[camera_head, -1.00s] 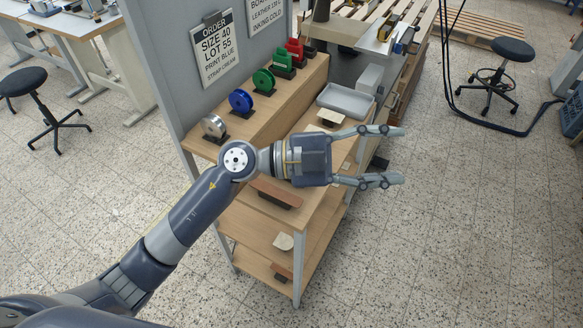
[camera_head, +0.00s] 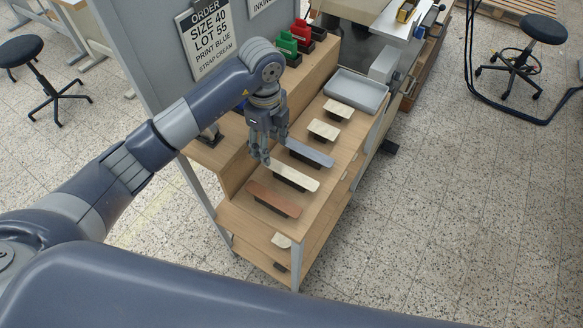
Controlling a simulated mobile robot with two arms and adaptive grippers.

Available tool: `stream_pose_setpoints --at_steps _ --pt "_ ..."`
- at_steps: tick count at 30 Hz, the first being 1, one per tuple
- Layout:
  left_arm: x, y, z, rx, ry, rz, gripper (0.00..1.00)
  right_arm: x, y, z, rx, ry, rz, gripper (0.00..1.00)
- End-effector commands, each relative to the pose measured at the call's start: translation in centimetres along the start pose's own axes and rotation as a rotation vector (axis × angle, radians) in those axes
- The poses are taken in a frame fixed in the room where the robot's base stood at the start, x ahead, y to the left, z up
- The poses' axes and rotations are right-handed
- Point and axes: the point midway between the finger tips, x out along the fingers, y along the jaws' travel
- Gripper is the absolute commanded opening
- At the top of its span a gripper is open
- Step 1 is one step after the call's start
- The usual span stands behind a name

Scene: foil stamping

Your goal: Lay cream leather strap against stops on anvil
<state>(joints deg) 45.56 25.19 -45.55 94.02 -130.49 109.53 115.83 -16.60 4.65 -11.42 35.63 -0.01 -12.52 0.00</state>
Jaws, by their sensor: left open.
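A long cream strap (camera_head: 296,178) lies on a dark holder on the wooden shelf, between a brown strap (camera_head: 273,199) and a grey-blue strap (camera_head: 312,153). My left gripper (camera_head: 262,158) points down above the shelf, by the left end of the cream strap. Its fingers are open with nothing seen between them; whether they touch the strap I cannot tell. My right gripper is out of view. I cannot make out the anvil or its stops.
Two short pale pieces (camera_head: 323,130) and a grey tray (camera_head: 357,92) sit farther back on the shelf. Green (camera_head: 287,46) and red (camera_head: 302,32) spools stand on the raised ledge. An order sign (camera_head: 207,38) reads print blue, strap cream.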

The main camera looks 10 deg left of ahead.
Motion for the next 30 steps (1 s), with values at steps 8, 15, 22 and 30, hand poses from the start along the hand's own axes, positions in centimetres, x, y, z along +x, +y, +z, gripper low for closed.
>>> stream_pose_setpoints --at_steps 8,15,22,30 --pt "2.3 -0.1 -0.1 0.002 0.002 0.001 0.52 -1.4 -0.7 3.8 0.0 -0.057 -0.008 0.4" --pt "5.8 -0.4 -0.2 0.003 0.003 0.001 0.52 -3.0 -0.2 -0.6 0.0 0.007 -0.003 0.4" --pt "7.0 -0.5 -0.2 0.004 0.002 -0.004 0.52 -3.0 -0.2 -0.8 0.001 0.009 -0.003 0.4" --pt "7.0 -0.4 -0.1 0.004 0.002 -0.003 0.52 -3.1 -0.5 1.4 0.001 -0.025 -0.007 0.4"
